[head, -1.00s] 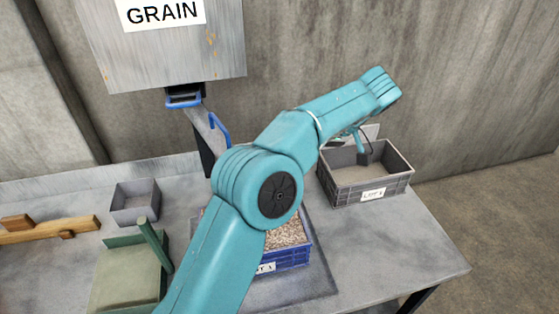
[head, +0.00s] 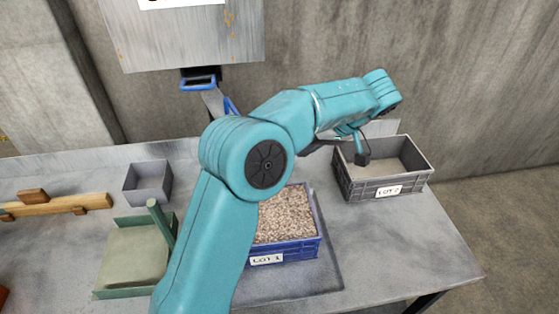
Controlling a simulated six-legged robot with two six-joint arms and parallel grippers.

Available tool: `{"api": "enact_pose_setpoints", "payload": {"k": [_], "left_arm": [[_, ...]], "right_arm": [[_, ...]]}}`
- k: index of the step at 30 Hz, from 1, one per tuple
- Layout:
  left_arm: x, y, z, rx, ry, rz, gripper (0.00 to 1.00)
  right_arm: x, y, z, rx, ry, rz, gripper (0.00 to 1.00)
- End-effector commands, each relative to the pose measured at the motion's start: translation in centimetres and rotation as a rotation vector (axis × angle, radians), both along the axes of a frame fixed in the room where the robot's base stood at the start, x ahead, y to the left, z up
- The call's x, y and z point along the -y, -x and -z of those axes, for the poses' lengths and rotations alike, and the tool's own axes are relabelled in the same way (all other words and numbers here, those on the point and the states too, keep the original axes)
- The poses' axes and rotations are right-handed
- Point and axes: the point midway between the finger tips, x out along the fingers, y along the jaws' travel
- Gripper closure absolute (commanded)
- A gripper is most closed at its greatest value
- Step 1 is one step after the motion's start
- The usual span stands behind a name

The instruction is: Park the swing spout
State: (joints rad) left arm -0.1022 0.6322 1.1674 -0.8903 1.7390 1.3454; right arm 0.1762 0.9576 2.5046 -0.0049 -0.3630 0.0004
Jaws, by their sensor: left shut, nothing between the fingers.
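The swing spout (head: 213,101) hangs under the grain hopper (head: 190,38) as a grey chute. Its blue handle (head: 230,106) shows just above my left arm, which hides the spout's lower end. My left gripper (head: 358,150) is shut and empty, well to the right of the spout. In the picture it overlaps the left part of the grey LOT 2 crate (head: 388,189); its exact height is unclear. The blue LOT 1 crate (head: 285,252) stands below the spout, holding grain (head: 284,215), partly hidden by my arm. My right gripper is not in view.
A small grey bin (head: 148,184), a green tray (head: 130,262) with a green post (head: 160,222) and a wooden piece (head: 58,205) lie on the left of the table (head: 410,240). A concrete wall stands behind.

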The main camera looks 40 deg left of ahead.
Motion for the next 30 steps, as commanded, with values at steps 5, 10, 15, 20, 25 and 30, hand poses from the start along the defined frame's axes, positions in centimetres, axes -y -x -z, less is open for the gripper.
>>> {"api": "enact_pose_setpoints", "payload": {"k": [5,10,15,20,25,30], "left_arm": [[-2.3,0.8,3.1,-0.003,-0.001,-0.003,1.00],[-3.6,2.5,3.6,0.001,0.000,-0.001,1.00],[-4.4,3.9,3.8,0.001,0.000,-0.002,1.00],[-4.6,4.2,3.8,0.001,0.000,0.000,1.00],[-4.5,4.2,3.8,0.001,0.000,0.000,1.00],[-4.5,4.2,3.8,0.002,-0.001,0.002,1.00]], "right_arm": [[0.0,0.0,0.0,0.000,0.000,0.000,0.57],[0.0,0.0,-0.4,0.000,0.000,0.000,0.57],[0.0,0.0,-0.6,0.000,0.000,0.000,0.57],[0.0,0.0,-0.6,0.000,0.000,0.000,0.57],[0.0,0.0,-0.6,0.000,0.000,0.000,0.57],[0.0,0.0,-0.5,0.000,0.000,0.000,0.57]]}}
